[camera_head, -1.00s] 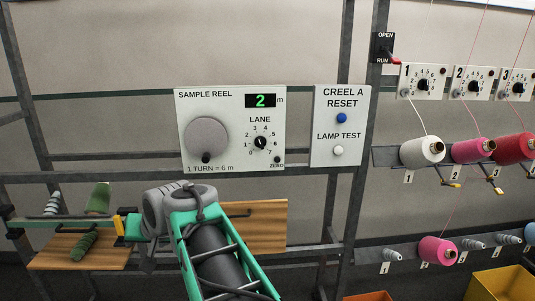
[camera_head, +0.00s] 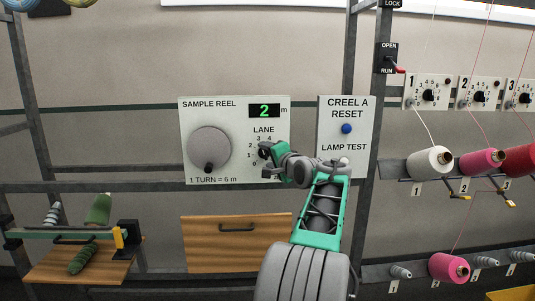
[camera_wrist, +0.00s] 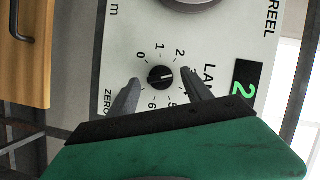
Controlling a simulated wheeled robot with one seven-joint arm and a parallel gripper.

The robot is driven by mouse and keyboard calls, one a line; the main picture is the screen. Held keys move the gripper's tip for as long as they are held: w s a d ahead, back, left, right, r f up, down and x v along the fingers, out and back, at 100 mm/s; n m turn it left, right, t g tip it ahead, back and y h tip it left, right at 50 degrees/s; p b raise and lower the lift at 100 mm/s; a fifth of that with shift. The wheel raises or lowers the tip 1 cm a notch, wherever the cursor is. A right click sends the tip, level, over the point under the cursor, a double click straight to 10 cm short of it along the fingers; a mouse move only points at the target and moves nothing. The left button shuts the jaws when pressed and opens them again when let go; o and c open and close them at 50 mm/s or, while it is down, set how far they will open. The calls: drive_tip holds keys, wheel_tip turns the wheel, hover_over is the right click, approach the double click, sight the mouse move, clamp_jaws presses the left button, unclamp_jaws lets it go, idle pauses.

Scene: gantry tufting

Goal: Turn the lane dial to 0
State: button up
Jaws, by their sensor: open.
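The lane dial (camera_wrist: 160,77) is a small round black knob with a pale pointer line, on the white sample reel panel (camera_head: 188,128). In the wrist view the panel appears turned sideways, and 0, 1 and 2 show around the dial's upper side. The pointer line runs toward the right of that picture, roughly toward the LANE lettering; I cannot tell its exact number. My gripper (camera_wrist: 160,78) is open, with one finger on each side of the dial; contact is unclear. In the head view my gripper (camera_head: 266,152) covers the dial and the numbers on its right.
The creel reset panel (camera_head: 346,107) with a blue button (camera_head: 346,128) is close on the right. A wooden drawer (camera_head: 236,243) sits below. Thread cones (camera_head: 429,162) stand farther right.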

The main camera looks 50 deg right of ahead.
drive_tip(key=shift+w, duration=0.2)
drive_tip(key=shift+c, duration=0.6)
clamp_jaws()
